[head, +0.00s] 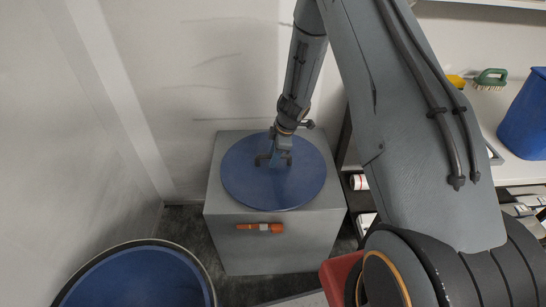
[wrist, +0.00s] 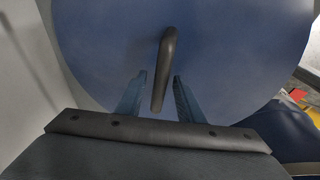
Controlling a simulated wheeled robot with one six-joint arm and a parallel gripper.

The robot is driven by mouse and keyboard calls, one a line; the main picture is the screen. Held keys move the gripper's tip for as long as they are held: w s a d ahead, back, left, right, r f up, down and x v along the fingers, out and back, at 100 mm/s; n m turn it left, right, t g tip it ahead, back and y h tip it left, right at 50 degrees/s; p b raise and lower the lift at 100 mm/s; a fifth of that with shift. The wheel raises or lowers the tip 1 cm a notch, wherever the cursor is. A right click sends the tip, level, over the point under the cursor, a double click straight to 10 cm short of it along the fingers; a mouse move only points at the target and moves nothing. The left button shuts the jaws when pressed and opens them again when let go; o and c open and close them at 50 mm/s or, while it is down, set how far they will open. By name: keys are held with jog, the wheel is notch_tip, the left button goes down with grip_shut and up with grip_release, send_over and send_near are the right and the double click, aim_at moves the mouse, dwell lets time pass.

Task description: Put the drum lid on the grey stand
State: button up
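The drum lid (head: 245,185) is a flat blue disc with a dark bar handle (wrist: 165,65). It lies flat on top of the grey stand (head: 275,248), a box against the wall, covering most of its top. My gripper (head: 275,159) is over the middle of the lid. In the wrist view, the fingers of my gripper (wrist: 157,92) stand apart on either side of the handle, with a gap visible on both sides. The lid (wrist: 230,50) fills most of that view. The handle is largely hidden by my gripper in the head view.
An open blue drum (head: 140,280) stands at lower left. An orange item (head: 260,228) shows against the stand's front. At right, a white bench (head: 510,165) holds a blue bucket (head: 527,118) and a green brush (head: 490,78). A red container (head: 340,275) is at lower middle.

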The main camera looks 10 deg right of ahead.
jog(key=v, duration=1.1)
notch_tip(320, 180, up, 7)
jog(key=m+t, duration=0.3)
send_over(281, 167)
jog(key=w, duration=0.2)
jog(key=s+d+r+m+h, duration=0.3)
jog(key=s+d+r+m, duration=0.1)
jog(key=s+r+m, duration=0.15)
jog(key=s+a+r+m+g, duration=0.1)
jog(key=s+a+m+g, duration=0.1)
jog(key=s, duration=0.9)
jog(key=s+a+r+m+g, duration=0.1)
jog(key=s+m, duration=0.4)
jog(key=s, duration=0.7)
jog(key=shift+s+a+g+y, duration=0.15)
jog(key=shift+a+g+y, duration=0.15)
jog(key=shift+a+g, duration=0.5)
jog(key=shift+a+m, duration=0.1)
jog(key=shift+m, duration=0.15)
